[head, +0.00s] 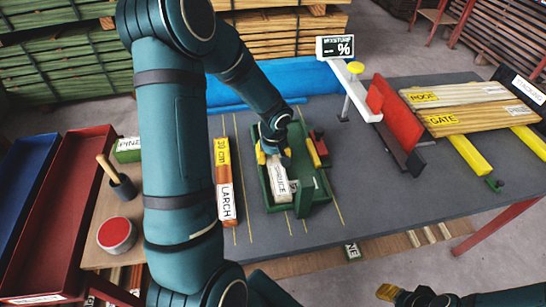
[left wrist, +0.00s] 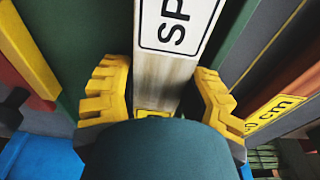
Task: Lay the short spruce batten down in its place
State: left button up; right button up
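The short spruce batten (head: 281,186) is pale, with a white SPRUCE label. In the head view it is inside or just above the green tray (head: 322,190) on the grey table; whether it touches the tray floor I cannot tell. My left gripper (head: 273,155) points down at its far end. In the left wrist view the yellow fingertips (left wrist: 163,85) sit against both sides of the batten (left wrist: 165,72), apparently shut on it. My right gripper (head: 405,294) shows only partly at the bottom edge of the head view; its opening is unclear.
Red and blue bins are at left.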

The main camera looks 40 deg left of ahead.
aim_at(273, 159)
pick_arm(q)
jog(key=o, duration=0.3)
jog(key=shift+s+f, duration=0.25)
jog(key=shift+f, duration=0.1)
jog(key=shift+w+r, duration=0.1)
jog(key=shift+r+p, duration=0.35)
jog(key=shift+p, duration=0.2)
notch_tip(273, 159, up, 12)
jog(key=d+p, duration=0.1)
jog(key=p, duration=0.2)
jog(key=shift+s, duration=0.4)
